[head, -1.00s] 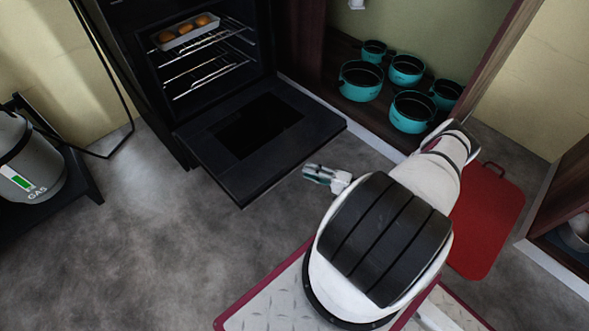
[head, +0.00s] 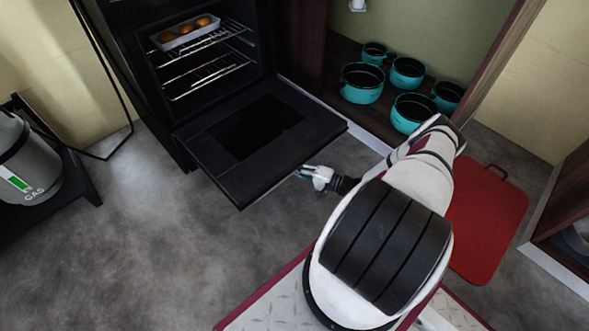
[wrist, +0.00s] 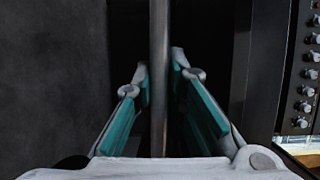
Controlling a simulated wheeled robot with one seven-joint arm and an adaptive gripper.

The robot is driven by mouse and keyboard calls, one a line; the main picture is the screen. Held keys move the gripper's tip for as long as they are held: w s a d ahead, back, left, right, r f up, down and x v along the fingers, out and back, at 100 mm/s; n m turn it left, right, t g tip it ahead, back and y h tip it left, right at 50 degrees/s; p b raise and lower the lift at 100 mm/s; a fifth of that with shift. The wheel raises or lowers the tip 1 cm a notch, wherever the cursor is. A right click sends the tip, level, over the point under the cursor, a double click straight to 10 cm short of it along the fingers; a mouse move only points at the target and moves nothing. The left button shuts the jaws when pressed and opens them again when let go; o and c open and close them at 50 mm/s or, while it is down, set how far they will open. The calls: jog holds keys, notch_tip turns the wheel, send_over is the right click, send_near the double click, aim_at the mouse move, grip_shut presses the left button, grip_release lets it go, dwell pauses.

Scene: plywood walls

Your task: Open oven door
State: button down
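The black oven (head: 205,75) stands at the upper left in the head view. Its door (head: 225,170) is folded down to about level, with the inside showing. My gripper (head: 303,173) is at the door's front edge, low on its right side, and its fingertips are partly hidden there. In the wrist view, the teal-padded fingers of my gripper (wrist: 159,78) stand on either side of a grey bar, the door handle (wrist: 158,110). Narrow gaps show between the bar and the fingers, so they look open around it.
A tray of round food (head: 184,32) sits on the upper oven rack. Teal pots (head: 362,83) stand in the open cabinet to the right. A red board (head: 487,225) lies right of my arm. A gas cylinder (head: 28,160) is at the left. Floor before the door is clear.

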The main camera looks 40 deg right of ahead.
aim_at(295, 154)
jog(key=shift+r, duration=0.1)
jog(key=shift+m+g+h, duration=0.4)
jog(key=shift+g, duration=0.5)
notch_tip(295, 154, up, 8)
jog(key=p, duration=1)
jog(key=shift+w, duration=0.1)
jog(key=c, duration=1.6)
grip_release()
jog(key=shift+f, duration=0.2)
